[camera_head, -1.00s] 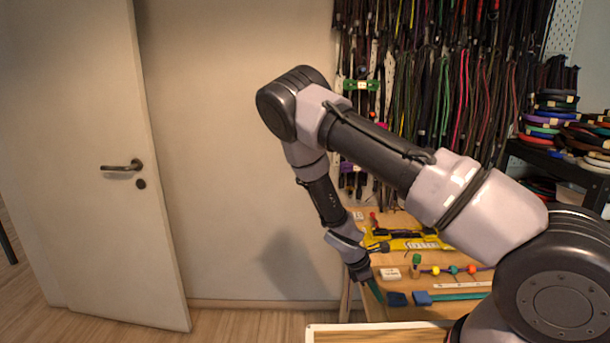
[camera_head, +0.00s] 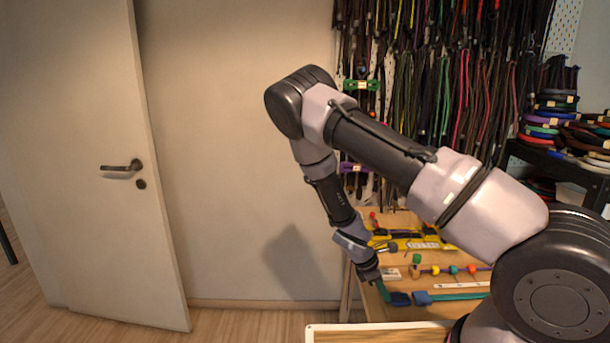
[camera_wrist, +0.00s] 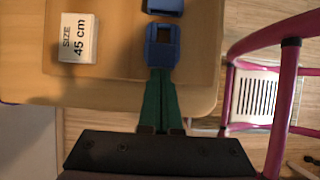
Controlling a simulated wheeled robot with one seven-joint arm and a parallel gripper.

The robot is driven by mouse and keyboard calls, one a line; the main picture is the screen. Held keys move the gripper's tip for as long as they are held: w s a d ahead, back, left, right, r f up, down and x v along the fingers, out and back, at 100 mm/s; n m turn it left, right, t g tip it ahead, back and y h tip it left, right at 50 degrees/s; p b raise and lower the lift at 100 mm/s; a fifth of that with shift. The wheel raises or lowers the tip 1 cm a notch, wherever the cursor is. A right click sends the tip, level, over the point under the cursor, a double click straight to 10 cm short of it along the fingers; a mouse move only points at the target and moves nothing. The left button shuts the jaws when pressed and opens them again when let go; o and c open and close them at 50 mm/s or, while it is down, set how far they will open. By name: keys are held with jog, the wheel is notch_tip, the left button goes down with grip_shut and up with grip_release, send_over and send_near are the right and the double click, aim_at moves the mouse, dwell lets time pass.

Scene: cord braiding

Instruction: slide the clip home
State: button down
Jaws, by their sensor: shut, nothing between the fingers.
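A dark blue clip half (camera_head: 400,299) with a square window lies flat near the table's left edge. It also shows in the wrist view (camera_wrist: 160,56). The other blue clip half (camera_head: 422,298) lies just to its right, joined to a teal strap (camera_head: 460,297); part of it shows at the top of the wrist view (camera_wrist: 165,5). A narrow gap separates the halves in the wrist view. My gripper (camera_wrist: 161,72) has long green fingers, shut together and empty. Their tips are at the near end of the dark blue half; whether they touch is unclear. It also shows in the head view (camera_head: 384,292).
A white "SIZE 45 cm" block (camera_wrist: 78,38) sits left of the clip in the wrist view. A beaded cord (camera_head: 455,269), a white ruler (camera_head: 462,286) and yellow tools (camera_head: 410,244) lie behind. A pink metal frame (camera_wrist: 284,100) stands beyond the table edge.

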aim_at(400, 297)
jog(key=shift+d, duration=1.95)
jog(key=shift+a, duration=0.1)
jog(key=shift+v, duration=2.9)
jog(key=shift+a+r, duration=0.15)
notch_tip(400, 297, up, 27)
jog(key=a+m+t+y, duration=0.2)
jog(key=m+y, duration=0.4)
jog(key=m, duration=0.6)
jog(key=s+d+r+m+t+y, duration=0.1)
jog(key=s+r+m, duration=0.4)
jog(key=r, duration=0.5)
jog(key=s+d+r+m+t, duration=0.2)
jog(key=s+r+m+t, duration=0.2)
jog(key=s+r, duration=0.5)
notch_tip(400, 297, up, 2)
jog(key=shift+s+r+m+y, duration=0.2)
jog(key=shift+s+m+y, duration=0.2)
jog(key=shift+m, duration=0.2)
